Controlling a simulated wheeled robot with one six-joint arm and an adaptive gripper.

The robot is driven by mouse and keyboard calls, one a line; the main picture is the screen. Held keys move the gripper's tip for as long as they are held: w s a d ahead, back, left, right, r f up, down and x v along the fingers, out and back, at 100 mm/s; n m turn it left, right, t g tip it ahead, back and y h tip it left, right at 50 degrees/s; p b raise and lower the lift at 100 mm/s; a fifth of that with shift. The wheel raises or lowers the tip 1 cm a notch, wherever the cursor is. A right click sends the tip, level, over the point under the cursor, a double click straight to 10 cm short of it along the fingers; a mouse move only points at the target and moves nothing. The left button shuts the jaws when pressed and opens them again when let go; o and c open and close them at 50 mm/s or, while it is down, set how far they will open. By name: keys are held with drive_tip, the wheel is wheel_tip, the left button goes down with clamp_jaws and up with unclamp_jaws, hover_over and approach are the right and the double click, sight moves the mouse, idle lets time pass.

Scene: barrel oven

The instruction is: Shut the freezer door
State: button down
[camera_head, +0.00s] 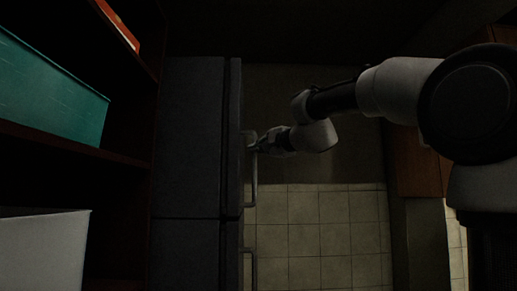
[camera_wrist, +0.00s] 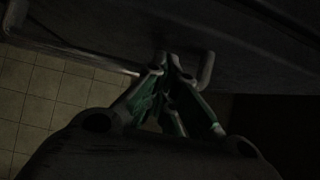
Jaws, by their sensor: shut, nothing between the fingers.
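A dark grey fridge-freezer (camera_head: 188,140) stands left of centre in the head view, seen from the side. Its upper door (camera_head: 234,135) and lower door (camera_head: 231,255) look flush or nearly flush with the body; a small gap cannot be told in this dim light. The upper handle (camera_head: 254,185) and lower handle (camera_head: 252,268) stick out to the right. My gripper (camera_head: 256,146) is at the top end of the upper handle, close to the door. In the wrist view my gripper (camera_wrist: 170,65) is shut and empty, its fingertips near a dark door face (camera_wrist: 170,25) and handle (camera_wrist: 207,68). Contact cannot be told.
Shelves on the left hold a teal bin (camera_head: 50,95), a white bin (camera_head: 45,255) and an orange item (camera_head: 118,22). A wooden cabinet (camera_head: 418,165) stands at the right. The tiled floor (camera_head: 320,235) between is clear.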

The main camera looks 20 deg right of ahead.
drive_tip(key=shift+a, duration=0.2)
drive_tip(key=v, duration=1.2)
drive_tip(key=shift+d, duration=0.15)
drive_tip(key=s+d+f+n+g+h, duration=0.1)
drive_tip(key=s+d+f+n+g, duration=0.2)
drive_tip(key=f, duration=0.8)
drive_tip(key=s+d+f+n+g+h, duration=0.1)
drive_tip(key=s+f+n+g, duration=0.3)
drive_tip(key=f, duration=0.7)
drive_tip(key=s+d+f+n+g+h, duration=0.2)
drive_tip(key=s+f+n, duration=0.1)
drive_tip(key=s+f, duration=0.5)
drive_tip(key=s+d+f+n+g+h, duration=0.2)
drive_tip(key=s+d+f+n+g, duration=0.1)
drive_tip(key=s+f, duration=0.6)
wheel_tip(320, 180, down, 3)
drive_tip(key=shift+r+n+g, duration=0.1)
drive_tip(key=shift+n+g, duration=0.2)
drive_tip(key=shift+n, duration=0.1)
